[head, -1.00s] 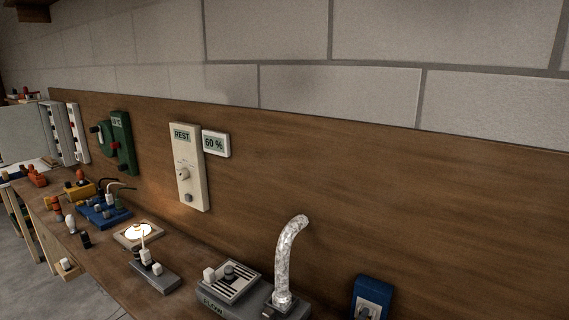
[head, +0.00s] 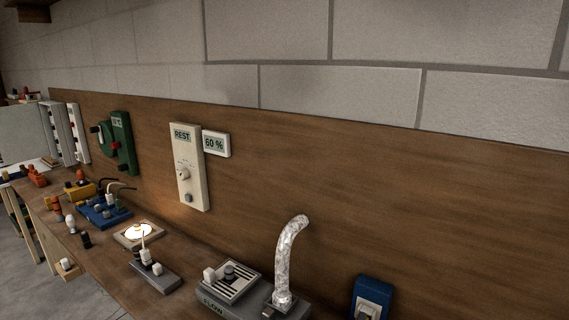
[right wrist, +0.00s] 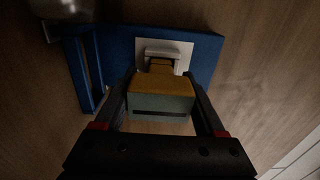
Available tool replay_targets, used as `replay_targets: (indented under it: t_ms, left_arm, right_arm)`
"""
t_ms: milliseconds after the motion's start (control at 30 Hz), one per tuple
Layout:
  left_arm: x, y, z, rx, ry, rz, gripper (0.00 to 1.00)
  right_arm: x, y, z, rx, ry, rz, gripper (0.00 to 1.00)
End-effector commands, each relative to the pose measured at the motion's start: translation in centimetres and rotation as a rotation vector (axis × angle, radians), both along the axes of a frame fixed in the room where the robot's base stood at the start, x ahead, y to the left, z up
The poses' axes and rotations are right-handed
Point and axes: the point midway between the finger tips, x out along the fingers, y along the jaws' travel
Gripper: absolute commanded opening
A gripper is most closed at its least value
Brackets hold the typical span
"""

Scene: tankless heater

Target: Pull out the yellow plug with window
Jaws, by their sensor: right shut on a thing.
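The yellow plug (right wrist: 160,83) is in the right wrist view, with a grey-green front part that bears a dark slot. Behind it is a white socket plate (right wrist: 184,49) on a blue box (right wrist: 208,51). My right gripper (right wrist: 160,92) is shut on the plug, one finger on each side. A small yellow neck and a pale piece show between the plug and the plate; I cannot tell how deep the plug sits. In the head view a blue box (head: 373,285) with a pale front stands at the lower right. My left gripper is in neither current view.
A grey flow unit (head: 237,302) with a silvery hose (head: 288,255) stands left of the blue box. A cream REST panel (head: 188,165) and a 60 % display (head: 216,144) are on the wooden backboard. Several small devices crowd the bench at left.

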Motion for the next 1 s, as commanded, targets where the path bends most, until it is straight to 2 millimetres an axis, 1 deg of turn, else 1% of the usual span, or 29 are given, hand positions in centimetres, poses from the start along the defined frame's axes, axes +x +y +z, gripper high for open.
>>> replay_targets:
  t_ms: [467, 1000]
  left_arm:
    - [0.0, 0.0, 0.0, 0.0, 0.0, 0.0, 0.8]
    - [0.0, 0.0, 0.0, 0.0, 0.0, 0.0, 0.8]
  right_arm:
    - [-0.4, 0.3, -0.2, 0.002, 0.003, 0.001, 0.0]
    - [-3.1, 2.1, 0.0, 0.001, 0.0, 0.0, 0.0]
